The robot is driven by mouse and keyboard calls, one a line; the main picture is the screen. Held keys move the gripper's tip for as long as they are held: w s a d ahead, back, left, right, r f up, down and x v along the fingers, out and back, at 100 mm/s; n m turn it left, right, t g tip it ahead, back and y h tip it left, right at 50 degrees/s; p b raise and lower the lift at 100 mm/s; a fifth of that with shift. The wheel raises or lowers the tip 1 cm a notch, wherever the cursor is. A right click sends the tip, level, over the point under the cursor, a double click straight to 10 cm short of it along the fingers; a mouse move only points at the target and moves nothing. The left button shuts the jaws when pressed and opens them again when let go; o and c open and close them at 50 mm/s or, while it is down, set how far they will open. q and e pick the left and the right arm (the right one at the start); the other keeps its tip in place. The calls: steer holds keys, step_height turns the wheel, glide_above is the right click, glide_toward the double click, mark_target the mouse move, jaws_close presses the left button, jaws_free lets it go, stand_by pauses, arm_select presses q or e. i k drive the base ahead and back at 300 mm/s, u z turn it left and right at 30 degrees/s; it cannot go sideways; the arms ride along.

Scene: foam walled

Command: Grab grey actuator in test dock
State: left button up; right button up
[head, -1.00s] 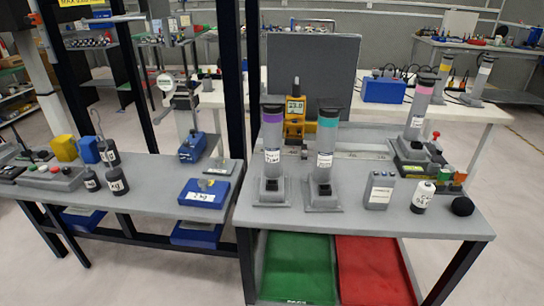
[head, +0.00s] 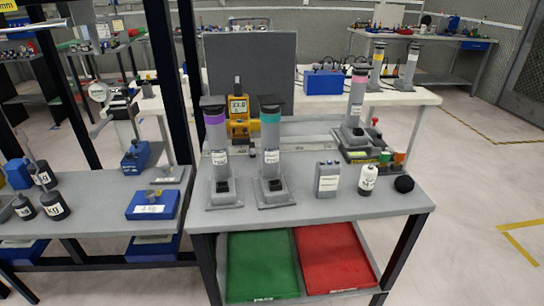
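A grey cylindrical actuator with a pink band (head: 355,103) stands upright at the back right of the near table. Its foot is in a dark dock (head: 366,147) with a red knob and green and orange parts. Two similar grey actuators stand in grey holders at the table's middle left, one with a purple band (head: 217,150) and one with a teal band (head: 270,148). White labels on them are too small to read. Neither of my grippers is in view.
The near table (head: 300,210) also holds a yellow gauge (head: 239,118), a grey box (head: 327,179), a white bottle (head: 367,180) and a black ball (head: 404,184). Green (head: 262,266) and red (head: 333,258) trays lie below. A black post (head: 191,80) rises at the left. Floor at the right is clear.

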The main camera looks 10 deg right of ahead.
mark_target(350, 134)
steer(key=k, duration=0.5)
steer(key=z, duration=0.85)
steer(key=i, duration=1.15)
steer(key=u, duration=0.5)
steer(key=i, duration=0.85)
steer(key=u, duration=0.8)
